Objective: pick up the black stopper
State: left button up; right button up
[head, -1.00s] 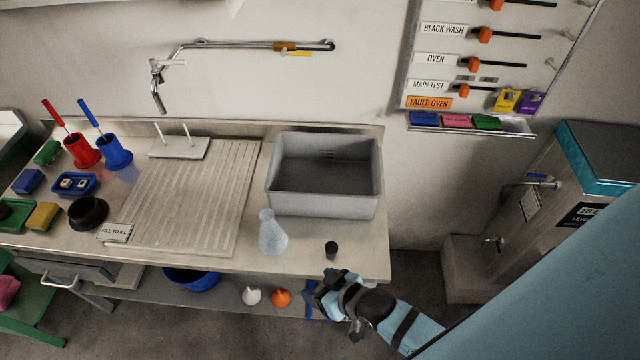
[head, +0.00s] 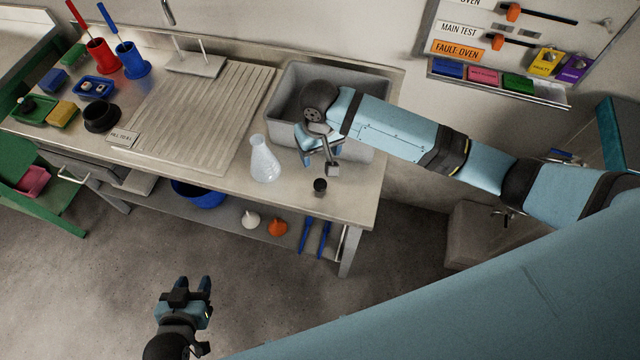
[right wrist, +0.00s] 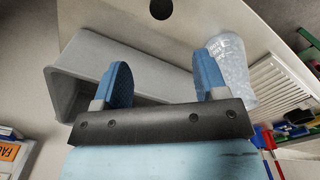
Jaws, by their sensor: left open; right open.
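The black stopper (head: 320,185) stands on the steel bench near its front edge, right of the clear conical flask (head: 264,160). My right gripper (head: 320,166) is open and empty, just behind and above the stopper in the head view. In the right wrist view the stopper (right wrist: 161,9) shows at the top edge, beyond the gap between the open blue fingers (right wrist: 163,68). The flask (right wrist: 232,75) shows beside the right-hand finger there. My left gripper (head: 194,287) is open and empty over the floor in front of the bench.
A grey sink basin (head: 290,82) lies behind the stopper, partly hidden by my right arm. A ribbed draining board (head: 195,115) is left of the flask. A lower shelf holds a blue bowl (head: 200,194) and funnels. The bench around the stopper's front is clear.

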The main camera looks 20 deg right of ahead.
send_over(320, 182)
jog(key=f, duration=0.7)
jog(key=shift+w, duration=0.2)
jog(key=shift+s+f+p, duration=0.2)
jog(key=shift+f+p, duration=0.2)
jog(key=shift+f, duration=2.4)
jog(key=shift+c, duration=0.2)
jog(key=c, duration=1)
